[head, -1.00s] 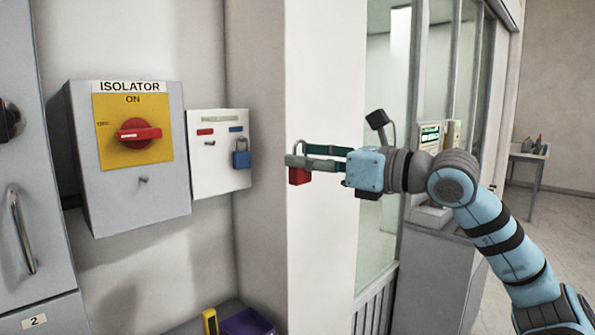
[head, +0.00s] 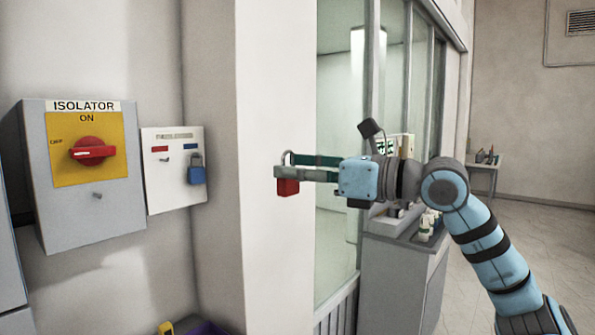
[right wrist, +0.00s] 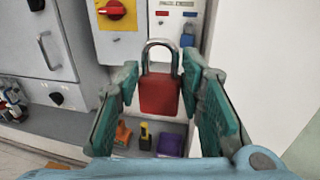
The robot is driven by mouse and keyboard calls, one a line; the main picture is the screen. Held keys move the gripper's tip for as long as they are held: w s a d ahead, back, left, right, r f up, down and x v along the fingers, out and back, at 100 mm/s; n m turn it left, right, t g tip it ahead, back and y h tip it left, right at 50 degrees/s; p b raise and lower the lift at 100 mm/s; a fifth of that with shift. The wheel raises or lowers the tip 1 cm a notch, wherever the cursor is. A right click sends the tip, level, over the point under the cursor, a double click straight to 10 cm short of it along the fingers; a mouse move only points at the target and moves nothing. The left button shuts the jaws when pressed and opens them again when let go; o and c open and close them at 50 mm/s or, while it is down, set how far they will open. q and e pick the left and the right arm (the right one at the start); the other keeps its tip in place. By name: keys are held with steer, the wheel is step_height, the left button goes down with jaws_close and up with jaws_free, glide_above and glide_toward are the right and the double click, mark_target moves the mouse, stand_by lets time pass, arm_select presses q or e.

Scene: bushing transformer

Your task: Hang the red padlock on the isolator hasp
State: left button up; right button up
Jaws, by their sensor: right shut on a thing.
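The red padlock (head: 288,187) is held in my right gripper (head: 290,172), its shackle pointing up. In the right wrist view the padlock (right wrist: 160,93) sits upright between the green fingers. The isolator (head: 80,215) is a grey box at the left with a red rotary handle (head: 92,151) on a yellow plate marked ON. A small metal hasp (head: 97,195) sticks out below the plate. My right gripper is well to the right of the isolator, in front of the white wall corner, apart from the box. My left gripper is not in view.
A white lock board (head: 172,195) with a blue padlock (head: 197,170) hangs right of the isolator. A white wall corner (head: 270,250) and a window stand behind my right arm. In the right wrist view, a purple box (right wrist: 171,145) lies low on a shelf.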

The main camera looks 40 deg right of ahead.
steer(key=a+b+v, duration=0.1)
steer(key=b+v, duration=0.3)
steer(key=v, duration=0.2)
steer(key=shift+s+b, duration=0.35)
steer(key=shift+s, duration=0.25)
stand_by(0.9)
